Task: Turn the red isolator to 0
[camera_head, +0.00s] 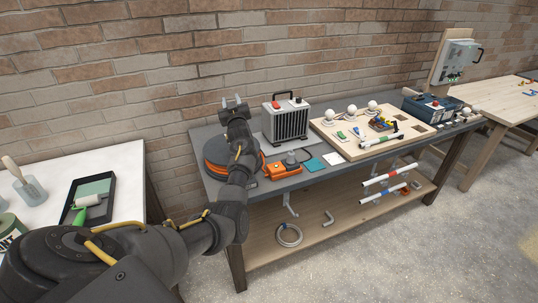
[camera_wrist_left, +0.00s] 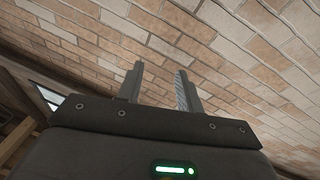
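My left gripper (camera_head: 231,101) is raised at the back left of the grey workbench, in front of the brick wall. Its two fingers are apart with nothing between them; the left wrist view also shows the gap (camera_wrist_left: 160,72) against bare bricks. I cannot make out a red isolator for certain. A small red part (camera_head: 276,105) shows on top of the grey finned heater (camera_head: 285,124), just right of the gripper. A grey electrical box (camera_head: 456,62) stands on a wooden upright far to the right; its small details cannot be read. My right gripper is not in view.
An orange cable reel (camera_head: 216,164) lies behind my left forearm. An orange device (camera_head: 283,171) sits near the bench's front edge. A wooden board (camera_head: 340,137) with white lamps is mid-bench, with a dark blue case (camera_head: 430,108) further right. A white table (camera_head: 40,185) stands at left.

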